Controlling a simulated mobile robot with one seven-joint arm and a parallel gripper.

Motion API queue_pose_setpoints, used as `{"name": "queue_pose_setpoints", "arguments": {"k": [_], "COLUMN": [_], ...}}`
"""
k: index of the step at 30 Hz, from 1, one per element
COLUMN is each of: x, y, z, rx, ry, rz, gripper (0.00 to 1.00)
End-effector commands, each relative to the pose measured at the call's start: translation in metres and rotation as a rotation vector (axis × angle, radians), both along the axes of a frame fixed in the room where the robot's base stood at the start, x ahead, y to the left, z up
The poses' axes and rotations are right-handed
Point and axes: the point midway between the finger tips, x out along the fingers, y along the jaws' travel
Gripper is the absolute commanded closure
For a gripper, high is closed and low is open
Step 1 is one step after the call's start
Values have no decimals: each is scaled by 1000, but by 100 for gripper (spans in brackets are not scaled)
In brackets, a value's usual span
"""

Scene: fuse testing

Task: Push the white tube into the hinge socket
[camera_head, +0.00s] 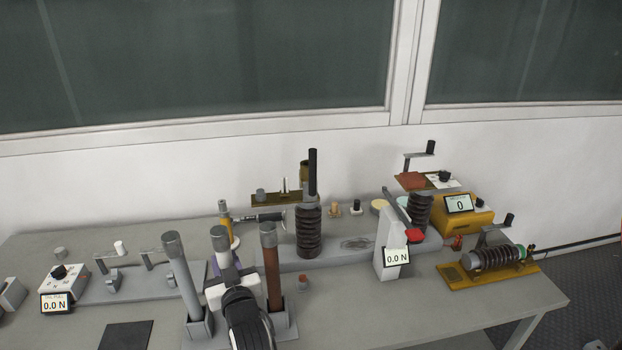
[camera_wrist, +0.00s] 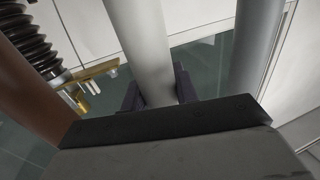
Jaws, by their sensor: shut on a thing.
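The white tube (camera_head: 222,247) has a grey cap and stands upright in the middle of a grey rack (camera_head: 285,331), between a grey tube (camera_head: 178,268) and a brown tube (camera_head: 271,272). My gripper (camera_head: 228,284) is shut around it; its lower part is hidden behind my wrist. In the wrist view the white tube (camera_wrist: 146,45) passes between my two dark fingers (camera_wrist: 158,92), with the brown tube (camera_wrist: 28,75) on the left and the grey tube (camera_wrist: 257,50) on the right. I cannot tell for certain which part is the hinge socket.
A dark ribbed insulator (camera_head: 309,232) with a black rod stands behind the rack on the right. A white post with a 0.0 N display (camera_head: 396,256) and a yellow crank fixture (camera_head: 455,284) are further right. A meter (camera_head: 65,284) sits left. The front right table is clear.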

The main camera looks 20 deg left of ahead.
Motion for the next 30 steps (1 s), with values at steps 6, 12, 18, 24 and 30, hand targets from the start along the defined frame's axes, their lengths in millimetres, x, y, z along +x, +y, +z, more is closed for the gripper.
{"name": "queue_pose_setpoints", "arguments": {"k": [6, 12, 18, 24, 30], "x": [0, 0, 0, 0, 0], "y": [0, 0, 0, 0, 0], "z": [21, 37, 50, 49, 56], "rx": [3, 2, 2, 2, 4], "ry": [-3, -2, -2, -2, -3], "rz": [0, 0, -1, 0, 0], "gripper": [100, 100, 100, 100, 100]}}
